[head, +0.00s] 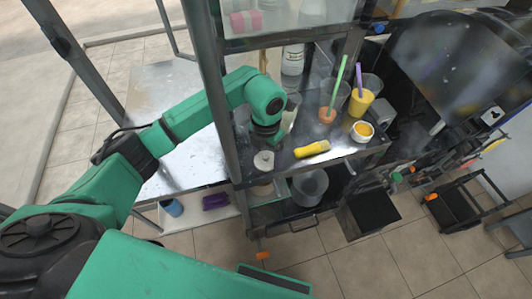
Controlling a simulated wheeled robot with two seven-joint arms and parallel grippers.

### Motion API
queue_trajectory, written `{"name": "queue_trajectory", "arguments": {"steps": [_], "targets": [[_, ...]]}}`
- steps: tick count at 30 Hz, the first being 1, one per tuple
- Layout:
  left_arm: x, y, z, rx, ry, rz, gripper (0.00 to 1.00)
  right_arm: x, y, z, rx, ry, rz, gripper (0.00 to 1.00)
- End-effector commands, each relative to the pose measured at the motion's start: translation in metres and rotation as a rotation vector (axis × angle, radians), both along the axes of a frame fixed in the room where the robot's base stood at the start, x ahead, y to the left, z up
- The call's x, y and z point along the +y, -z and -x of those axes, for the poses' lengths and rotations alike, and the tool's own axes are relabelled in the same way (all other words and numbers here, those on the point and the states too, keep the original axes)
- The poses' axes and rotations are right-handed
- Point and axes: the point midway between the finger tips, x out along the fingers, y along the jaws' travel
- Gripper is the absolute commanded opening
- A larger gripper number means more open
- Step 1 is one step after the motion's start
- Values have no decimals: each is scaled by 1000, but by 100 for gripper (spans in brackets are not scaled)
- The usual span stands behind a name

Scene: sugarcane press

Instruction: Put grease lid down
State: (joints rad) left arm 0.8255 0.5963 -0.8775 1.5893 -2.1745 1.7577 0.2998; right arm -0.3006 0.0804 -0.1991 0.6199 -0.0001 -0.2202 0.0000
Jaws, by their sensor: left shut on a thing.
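My left gripper (266,140) points down over the left end of the metal counter. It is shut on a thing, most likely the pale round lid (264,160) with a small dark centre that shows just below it. The fingertips are mostly hidden by the wrist, so the exact grip is unclear. My right gripper is out of view.
A yellow-handled tool (312,149) lies near the counter's front edge. A yellow cup (360,103) and an orange pot (327,115) hold upright sticks. A dark metal post (212,80) stands close beside my left forearm. A grey bucket (310,185) sits below.

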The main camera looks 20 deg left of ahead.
Motion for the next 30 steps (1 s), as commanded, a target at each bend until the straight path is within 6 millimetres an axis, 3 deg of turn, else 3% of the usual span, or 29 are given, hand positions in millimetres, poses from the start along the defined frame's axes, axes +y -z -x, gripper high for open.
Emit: {"name": "queue_trajectory", "arguments": {"steps": [1, 2, 11, 14, 21, 25, 30], "targets": [[0, 2, 0, 0, 0, 0, 90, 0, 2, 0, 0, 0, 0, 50], [0, 1, 0, 0, 0, 0, 100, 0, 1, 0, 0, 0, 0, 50], [0, -3, 0, 1, 0, 0, 100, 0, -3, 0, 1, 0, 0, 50], [0, -10, -1, -2, 0, 0, 100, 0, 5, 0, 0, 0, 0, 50], [0, -67, -2, -9, 0, 1, 100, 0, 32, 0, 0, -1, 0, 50], [0, -103, -1, -6, 0, -2, 100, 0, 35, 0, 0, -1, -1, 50], [0, -122, 0, 0, -1, -1, 100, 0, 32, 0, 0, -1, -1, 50]]}}
